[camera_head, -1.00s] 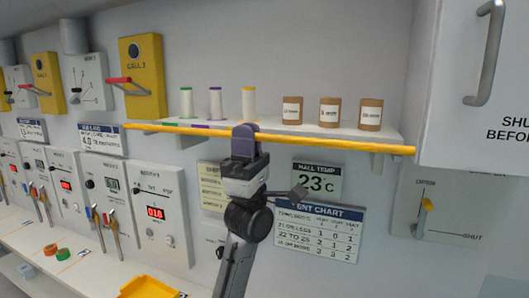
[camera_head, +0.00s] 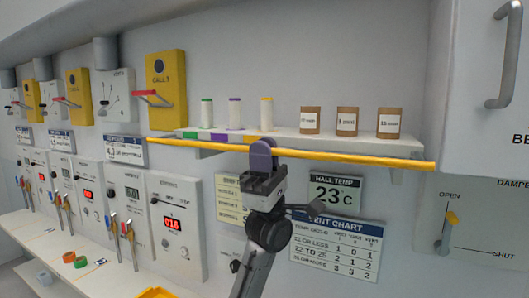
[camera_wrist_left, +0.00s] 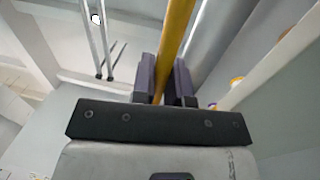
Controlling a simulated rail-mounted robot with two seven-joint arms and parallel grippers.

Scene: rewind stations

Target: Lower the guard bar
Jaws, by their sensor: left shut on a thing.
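The guard bar (camera_head: 345,158) is a long yellow rod running across the front of the wall shelf, sloping slightly down to the right. My left gripper (camera_head: 262,152) is shut on the bar near its middle. In the left wrist view the yellow bar (camera_wrist_left: 176,40) passes between the two purple fingers of my left gripper (camera_wrist_left: 166,78). My right gripper is not in view.
Behind the bar, the shelf (camera_head: 285,135) holds three spools and three brown canisters (camera_head: 347,121). A white cabinet (camera_head: 480,90) with a grey handle stands at the right. Below it is a damper lever (camera_head: 452,218). Control panels with displays (camera_head: 175,222) line the left wall.

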